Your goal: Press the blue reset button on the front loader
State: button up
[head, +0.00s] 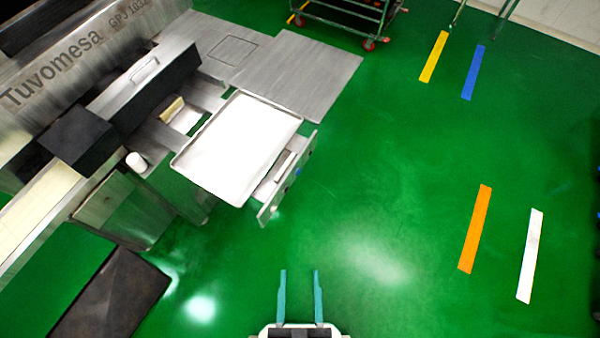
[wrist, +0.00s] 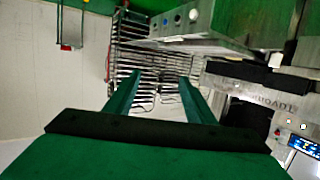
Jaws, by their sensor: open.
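The front loader is the steel unit with a white tray top (head: 240,145) left of centre in the head view. Its narrow front panel (head: 268,212) faces right and carries the small blue reset button (head: 297,172). In the wrist view the panel (wrist: 205,30) is at the top, with a row of small round buttons; a blue one (wrist: 165,22) is among them. My gripper (head: 299,272) is open and empty, with two teal fingers apart. It is below and right of the panel in the head view, clear of it. The fingers also show in the wrist view (wrist: 160,77).
The large Tuvomesa machine (head: 70,65) fills the left side. A dark mat or plate (head: 110,295) lies at lower left. A wheeled rack (head: 350,18) stands at the top. Green floor with coloured strips is free on the right.

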grip_shut()
dwell(1.6)
